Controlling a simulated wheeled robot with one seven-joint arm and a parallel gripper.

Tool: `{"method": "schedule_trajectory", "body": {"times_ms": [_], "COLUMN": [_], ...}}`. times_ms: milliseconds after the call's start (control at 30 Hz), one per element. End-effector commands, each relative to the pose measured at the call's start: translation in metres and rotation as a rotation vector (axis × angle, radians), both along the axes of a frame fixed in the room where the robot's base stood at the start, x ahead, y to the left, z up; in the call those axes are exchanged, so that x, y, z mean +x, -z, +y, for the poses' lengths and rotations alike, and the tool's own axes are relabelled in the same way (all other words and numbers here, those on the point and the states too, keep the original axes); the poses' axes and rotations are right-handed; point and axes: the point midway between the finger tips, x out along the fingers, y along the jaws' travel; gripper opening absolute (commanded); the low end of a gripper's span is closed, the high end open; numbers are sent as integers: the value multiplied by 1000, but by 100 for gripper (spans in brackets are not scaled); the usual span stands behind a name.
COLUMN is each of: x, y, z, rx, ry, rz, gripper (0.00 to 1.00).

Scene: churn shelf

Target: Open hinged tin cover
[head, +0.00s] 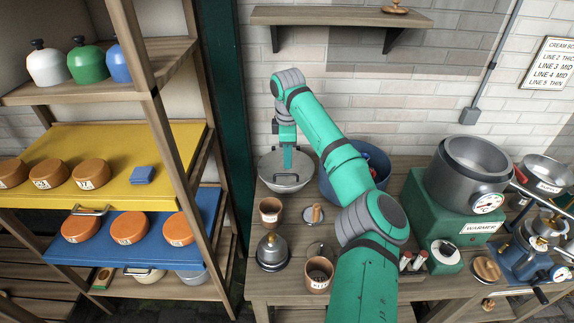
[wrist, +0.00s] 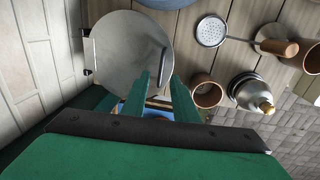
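The round grey metal tin with its flat cover (head: 284,176) stands at the back left of the wooden bench, and the cover lies shut on it. In the wrist view the cover (wrist: 118,55) shows as a grey disc with a dark bar handle (wrist: 165,68) on its right side and a hinge bracket (wrist: 87,50) at its left edge. My gripper (head: 287,160) points down over the tin. In the wrist view my gripper (wrist: 162,84) has its two fingers apart, near the lower end of the handle; I cannot tell whether they touch it.
A blue tub (head: 359,190) stands close right of the tin. A brown cup (head: 270,210), a metal bell-shaped vessel (head: 271,250) and another brown cup (head: 318,275) stand in front. A brick wall is behind, with a wall shelf (head: 340,17) above. A wooden rack stands left.

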Motion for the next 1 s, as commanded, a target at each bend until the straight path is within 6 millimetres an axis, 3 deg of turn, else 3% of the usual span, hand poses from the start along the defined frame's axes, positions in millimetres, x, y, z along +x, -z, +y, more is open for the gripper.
{"method": "schedule_trajectory", "body": {"times_ms": [100,300,667,700,800,1000], "x": [2,4,5,5,5,5], "y": [19,39,45,45,45,44], "z": [1,2,3,3,3,1], "rx": [-1,0,1,1,1,1], "ry": [-2,-3,-3,-3,-3,-1], "rz": [1,1,-1,-1,-1,-1], "gripper": [26,26,26,24,0,0]}}
